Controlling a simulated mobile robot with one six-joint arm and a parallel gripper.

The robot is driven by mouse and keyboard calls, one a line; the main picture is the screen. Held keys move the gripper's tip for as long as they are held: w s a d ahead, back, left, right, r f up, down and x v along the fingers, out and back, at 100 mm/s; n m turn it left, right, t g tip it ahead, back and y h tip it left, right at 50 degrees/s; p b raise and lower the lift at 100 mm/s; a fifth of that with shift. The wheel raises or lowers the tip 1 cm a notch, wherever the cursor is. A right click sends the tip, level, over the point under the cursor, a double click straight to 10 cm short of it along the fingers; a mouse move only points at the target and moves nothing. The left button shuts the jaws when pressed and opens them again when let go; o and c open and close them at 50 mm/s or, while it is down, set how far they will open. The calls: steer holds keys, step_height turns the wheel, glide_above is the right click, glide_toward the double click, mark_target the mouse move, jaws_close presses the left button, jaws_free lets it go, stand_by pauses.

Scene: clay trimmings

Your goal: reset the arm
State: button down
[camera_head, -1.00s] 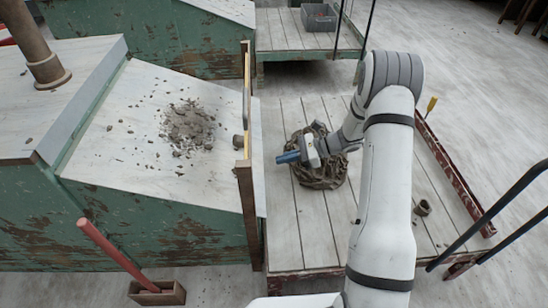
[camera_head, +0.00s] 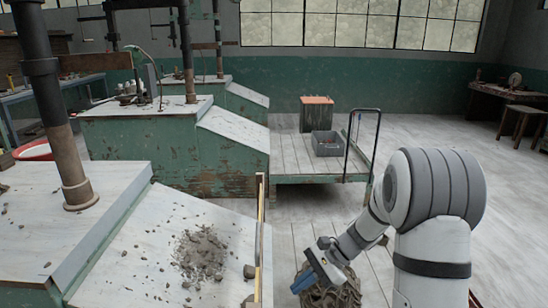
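My arm rises at the right of the view and bends over at a large grey-and-white joint. A blue part shows at the gripper's end. Its fingers are too small and too much hidden to tell open from shut. I cannot tell whether it touches the heap.
Grey clay trimmings (camera_head: 201,252) lie on the sloped board left of an upright wooden edge (camera_head: 260,235). A grey crate (camera_head: 326,143) stands on a farther cart with a black handle (camera_head: 364,135). Open floor (camera_head: 430,135) lies at the right.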

steer(key=s+d+r+n+t+h+p, duration=0.1)
steer(key=s+d+r+n+h+p, duration=0.1)
steer(key=s+r, duration=0.4)
steer(key=s+d+r+n+t+h+p, duration=0.2)
steer(key=s+r+n+p, duration=0.4)
steer(key=r, duration=0.5)
steer(key=s+d+r+n+t+h+p, duration=0.1)
steer(key=s+d+r+n+h+p, duration=0.2)
steer(key=r, duration=0.5)
steer(key=s+d+h+p, duration=0.1)
steer(key=s+h+p, duration=0.1)
steer(key=s, duration=0.1)
steer(key=shift+s+r+n+t+h, duration=0.3)
steer(key=shift+s+r+n+t, duration=0.05)
steer(key=shift+s+n+t, duration=0.05)
